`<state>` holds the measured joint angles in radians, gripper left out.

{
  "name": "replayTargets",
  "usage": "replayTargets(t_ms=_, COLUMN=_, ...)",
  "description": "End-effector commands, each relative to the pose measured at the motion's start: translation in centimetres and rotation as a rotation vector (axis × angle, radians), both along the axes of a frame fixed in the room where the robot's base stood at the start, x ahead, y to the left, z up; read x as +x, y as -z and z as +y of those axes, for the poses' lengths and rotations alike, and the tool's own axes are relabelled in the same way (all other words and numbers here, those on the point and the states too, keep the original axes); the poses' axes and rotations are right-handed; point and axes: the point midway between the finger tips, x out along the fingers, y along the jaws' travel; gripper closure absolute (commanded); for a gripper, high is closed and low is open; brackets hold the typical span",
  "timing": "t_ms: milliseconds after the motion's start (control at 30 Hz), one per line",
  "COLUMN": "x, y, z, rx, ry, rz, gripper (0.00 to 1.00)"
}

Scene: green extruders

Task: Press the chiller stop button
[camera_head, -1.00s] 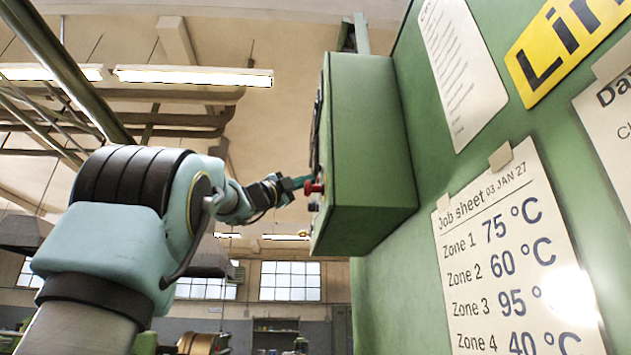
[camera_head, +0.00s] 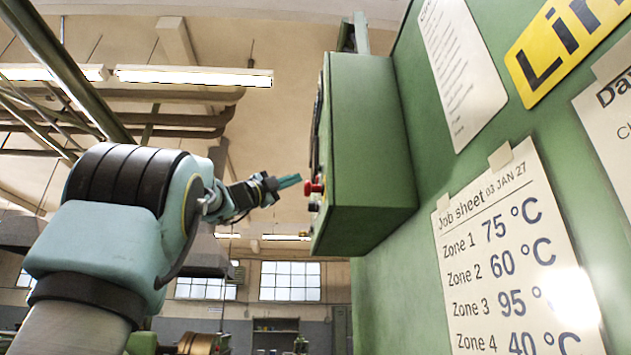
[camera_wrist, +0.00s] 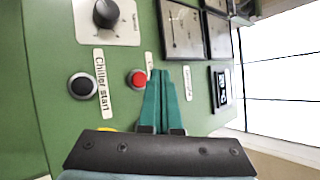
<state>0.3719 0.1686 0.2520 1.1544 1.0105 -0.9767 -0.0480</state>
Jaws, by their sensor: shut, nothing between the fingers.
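The red round button (camera_wrist: 137,79) sits in a pale ring on the green panel in the wrist view. A label beside it is mostly hidden by my fingers, so its words cannot be read in full. A black button (camera_wrist: 82,86) labelled "Chiller start" is to its left. My gripper (camera_wrist: 162,73) is shut and empty, its teal fingertips just right of the red button in the picture. In the head view my gripper (camera_head: 298,179) is left of the control box (camera_head: 365,150), with a small gap to a red knob (camera_head: 315,187) on its face.
A black rotary knob (camera_wrist: 106,13), gauges (camera_wrist: 181,30) and a dark switch or display (camera_wrist: 221,88) share the panel. Something yellow (camera_wrist: 106,129) shows partly behind my gripper. The large green machine wall (camera_head: 400,300) is at the right. Free air lies left of the box.

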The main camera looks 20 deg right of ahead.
Motion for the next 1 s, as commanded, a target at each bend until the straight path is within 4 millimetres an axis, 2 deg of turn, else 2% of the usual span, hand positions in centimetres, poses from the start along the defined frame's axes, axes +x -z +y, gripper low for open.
replayTargets(t_ms=300, x=0.5, y=0.0, z=2.7, rx=0.000, ry=-0.002, rz=0.000, gripper=1.00)
replayTargets(t_ms=1000, x=0.5, y=0.0, z=2.9, rx=0.000, ry=0.000, rz=0.000, gripper=1.00)
